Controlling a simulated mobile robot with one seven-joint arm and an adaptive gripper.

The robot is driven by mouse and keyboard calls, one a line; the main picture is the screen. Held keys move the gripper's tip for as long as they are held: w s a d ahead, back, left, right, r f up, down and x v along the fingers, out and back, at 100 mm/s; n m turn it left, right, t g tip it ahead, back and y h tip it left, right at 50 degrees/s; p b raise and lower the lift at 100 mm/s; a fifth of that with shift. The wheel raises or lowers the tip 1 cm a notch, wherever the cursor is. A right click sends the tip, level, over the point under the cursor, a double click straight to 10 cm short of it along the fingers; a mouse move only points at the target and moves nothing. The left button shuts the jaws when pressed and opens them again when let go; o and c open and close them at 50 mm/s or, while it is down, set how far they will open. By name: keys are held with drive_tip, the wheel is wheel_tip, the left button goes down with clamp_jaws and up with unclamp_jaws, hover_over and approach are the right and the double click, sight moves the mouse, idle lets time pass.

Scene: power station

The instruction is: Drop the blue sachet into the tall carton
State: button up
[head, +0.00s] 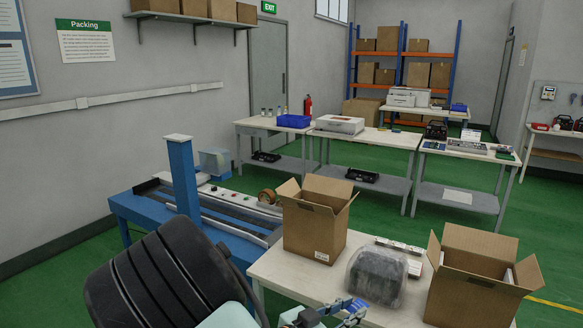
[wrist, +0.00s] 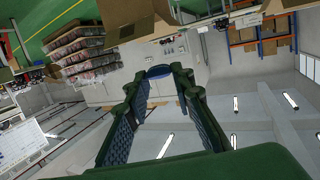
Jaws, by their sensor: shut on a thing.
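My gripper (wrist: 158,75) is shut on a small blue thing (wrist: 158,71) at its fingertips in the wrist view, seemingly the blue sachet; little of it shows. In the head view my gripper (head: 340,314) is low at the bottom edge, partly cut off, in front of the packing table. An open brown carton (head: 314,231), taller than wide, stands upright on the table's left part with its flaps up. A second open carton (head: 470,290) stands at the right, nearer. The gripper is below and apart from both in the head picture.
A grey wrapped bundle (head: 375,276) lies on the packing table (head: 281,270) between the cartons, with small boxes (head: 399,247) behind it. A blue conveyor bench (head: 143,208) is at the left. A black rounded thing (head: 170,280) fills the lower left.

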drive_tip(key=shift+r+p, duration=2.65)
drive_tip(key=shift+p, duration=0.4)
drive_tip(key=shift+f, duration=0.15)
